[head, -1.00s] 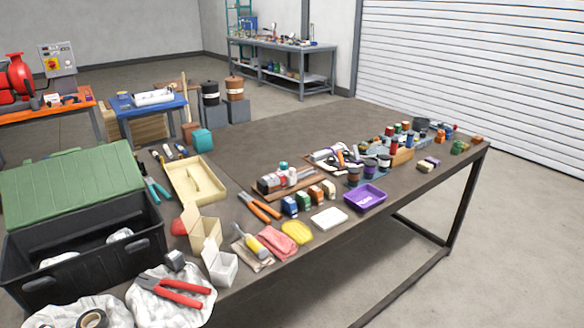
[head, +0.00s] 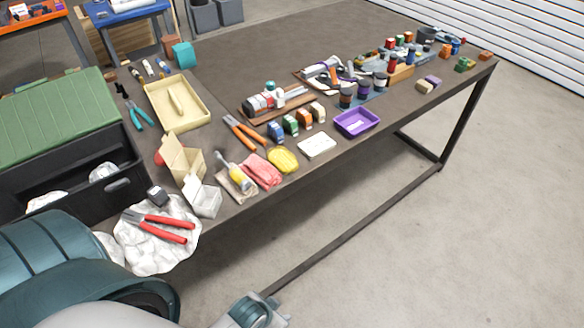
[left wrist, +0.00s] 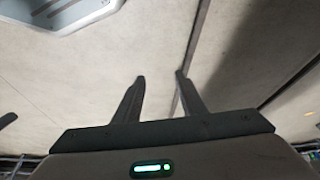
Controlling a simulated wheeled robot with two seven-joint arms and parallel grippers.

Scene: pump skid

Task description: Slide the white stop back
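A small fixture on a wooden board (head: 283,108) stands mid-table in the head view, with grey, red and white parts and light rails. A small white piece (head: 280,95) on it may be the white stop; it is too small to be sure. My left gripper (left wrist: 160,76) shows in the left wrist view with its two dark fingers apart and nothing between them, over bare floor. In the head view my left arm comes in at the lower left, in front of and below the table edge, well away from the fixture. My right gripper is not in view.
The dark table (head: 245,62) is crowded along its front edge. Orange-handled pliers (head: 243,132), small coloured blocks, a purple tray (head: 357,121) and a yellow sponge (head: 283,160) lie near the fixture. A black crate (head: 70,180) is at left. The table behind the fixture is clear.

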